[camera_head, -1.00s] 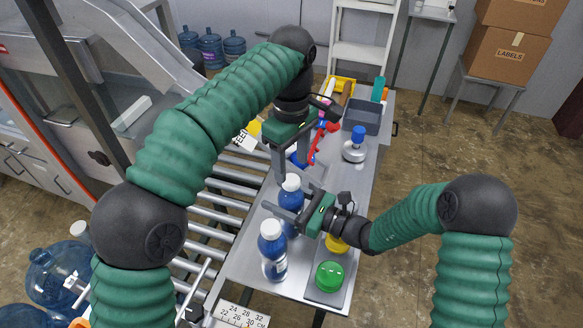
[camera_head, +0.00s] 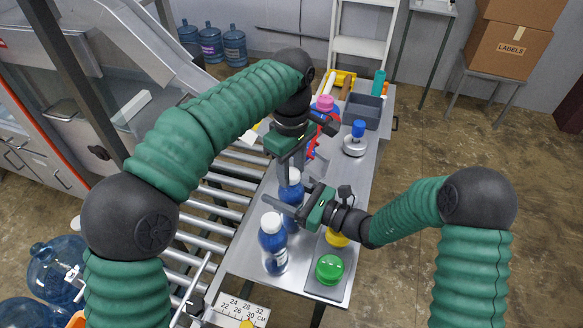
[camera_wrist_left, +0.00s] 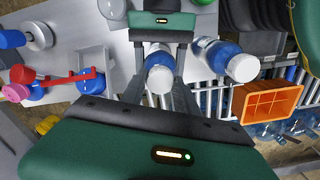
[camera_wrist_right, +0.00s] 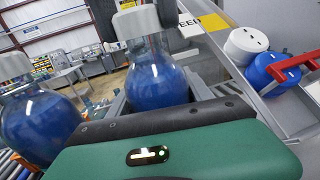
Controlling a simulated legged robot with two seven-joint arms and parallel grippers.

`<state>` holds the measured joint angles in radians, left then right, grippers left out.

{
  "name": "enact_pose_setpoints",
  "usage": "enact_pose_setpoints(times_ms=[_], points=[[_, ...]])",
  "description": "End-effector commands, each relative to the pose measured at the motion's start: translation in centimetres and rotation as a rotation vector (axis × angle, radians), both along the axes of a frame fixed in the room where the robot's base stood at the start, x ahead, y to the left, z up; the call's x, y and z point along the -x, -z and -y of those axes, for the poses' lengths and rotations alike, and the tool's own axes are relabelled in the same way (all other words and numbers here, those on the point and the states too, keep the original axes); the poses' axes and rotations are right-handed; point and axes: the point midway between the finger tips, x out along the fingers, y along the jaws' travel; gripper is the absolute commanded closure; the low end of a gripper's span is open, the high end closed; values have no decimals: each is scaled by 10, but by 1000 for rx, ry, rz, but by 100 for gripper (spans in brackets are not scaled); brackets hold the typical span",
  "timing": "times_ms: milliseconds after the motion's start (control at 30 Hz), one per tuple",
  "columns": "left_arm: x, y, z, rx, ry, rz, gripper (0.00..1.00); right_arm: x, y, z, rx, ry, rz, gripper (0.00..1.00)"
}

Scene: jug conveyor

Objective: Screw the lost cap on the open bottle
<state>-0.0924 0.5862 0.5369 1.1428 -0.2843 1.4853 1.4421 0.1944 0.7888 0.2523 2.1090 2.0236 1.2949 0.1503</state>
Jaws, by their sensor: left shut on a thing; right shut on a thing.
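A bottle of blue liquid (camera_head: 291,197) stands upright on the metal table. A white cap (camera_wrist_left: 160,80) sits at its top. My left gripper (camera_head: 290,178) comes down from above, shut with its fingers on either side of the cap. Whether the cap is seated on the thread cannot be told. My right gripper (camera_head: 288,211) reaches in from the right and is shut on the bottle's body, which fills its jaws in the right wrist view (camera_wrist_right: 157,82). A second blue bottle (camera_head: 273,252) with a white cap stands nearer, apart from the grippers.
Green (camera_head: 329,268) and yellow (camera_head: 336,239) domed buttons sit at the table's right edge. A tool with a blue knob (camera_head: 357,130) and a grey bin (camera_head: 363,109) stand farther back. A red tool (camera_wrist_left: 78,78) lies beyond the bottle. A roller conveyor (camera_head: 222,203) runs along the left.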

Motion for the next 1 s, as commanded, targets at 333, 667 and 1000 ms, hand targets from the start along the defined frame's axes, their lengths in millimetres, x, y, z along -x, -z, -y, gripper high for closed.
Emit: enact_pose_setpoints(times_ms=[333, 667, 1000], points=[[-1, 0, 1, 2, 127, 4, 100, 2, 4, -1, 6, -3, -7, 100], [-1, 1, 1, 4, 1104, 9, 100, 2, 3, -1, 6, -5, -6, 100], [-1, 1, 2, 6, 2092, 12, 100, 2, 3, -2, 6, -7, -4, 100]])
